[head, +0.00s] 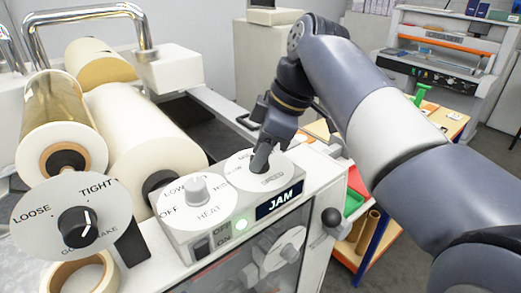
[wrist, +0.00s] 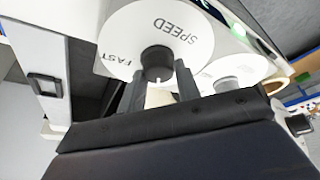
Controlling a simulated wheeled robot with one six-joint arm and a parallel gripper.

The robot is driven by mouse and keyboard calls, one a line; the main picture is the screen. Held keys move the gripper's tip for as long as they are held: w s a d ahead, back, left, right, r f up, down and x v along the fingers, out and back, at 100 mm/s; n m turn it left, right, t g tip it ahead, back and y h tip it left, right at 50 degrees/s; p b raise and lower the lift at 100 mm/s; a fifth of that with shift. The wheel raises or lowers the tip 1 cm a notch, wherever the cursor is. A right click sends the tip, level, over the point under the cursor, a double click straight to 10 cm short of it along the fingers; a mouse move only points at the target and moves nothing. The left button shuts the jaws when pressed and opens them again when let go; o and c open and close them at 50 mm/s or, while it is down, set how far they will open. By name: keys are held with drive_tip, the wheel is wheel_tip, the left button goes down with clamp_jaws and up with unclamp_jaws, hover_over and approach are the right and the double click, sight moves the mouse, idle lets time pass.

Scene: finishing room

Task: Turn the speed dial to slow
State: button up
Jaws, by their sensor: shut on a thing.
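The speed dial (head: 240,166) is a white disc on top of the machine's control panel. My gripper (head: 262,161) comes down on it from above and hides its knob in the head view. In the wrist view, the dark round knob (wrist: 157,57) sits between my two fingers (wrist: 161,84), which are shut on it. The words SPEED and FAST show on the disc (wrist: 185,50). A pale mark shows on the knob's near side. I cannot read SLOW or tell clearly which setting the knob points to.
The heat dial (head: 197,189) is close on the left, marked OFF and LOW. A lit JAM display (head: 279,199), a green light (head: 241,224) and an on/off switch (head: 222,236) are on the front. Film rolls (head: 140,130) and the tension dial (head: 78,226) are farther left.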

drive_tip(key=n+g, duration=0.1)
drive_tip(key=n, duration=0.2)
drive_tip(key=n+g, duration=0.1)
drive_tip(key=n, duration=0.2)
drive_tip(key=shift+w+n+g, duration=0.1)
drive_tip(key=shift+n+g, duration=0.2)
idle(0.3)
drive_tip(key=o, duration=1)
drive_tip(key=shift+c, duration=0.2)
